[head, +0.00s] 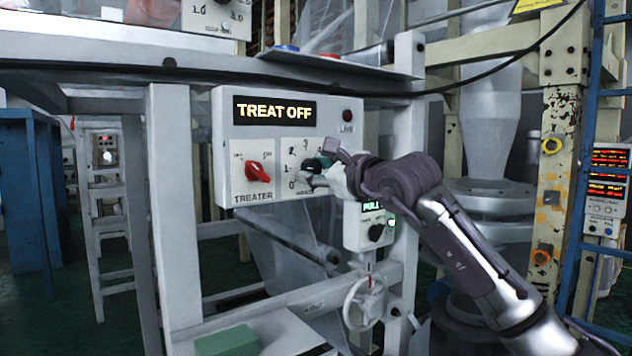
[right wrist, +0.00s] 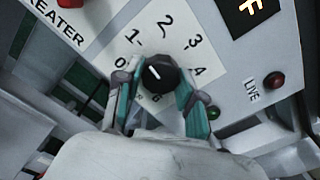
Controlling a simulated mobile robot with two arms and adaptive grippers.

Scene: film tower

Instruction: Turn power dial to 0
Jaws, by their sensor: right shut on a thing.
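The power dial (right wrist: 158,74) is a round black knob with a white pointer line on a white scale plate marked 0 to 4. In the right wrist view the line seems to point up-left, roughly toward the 1. My right gripper (right wrist: 156,92) is shut on the dial, with one teal-padded finger on each side of it. In the head view my right gripper (head: 318,168) reaches the control box (head: 262,128) from the right and covers much of the dial. My left gripper is not in view.
A red treater switch (head: 259,174) sits left of the dial, under a lit "TREAT OFF" sign (head: 274,110). A dark red live lamp (head: 347,115) is at the upper right. A small box (head: 368,227) with another knob and a handwheel (head: 371,303) are below.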

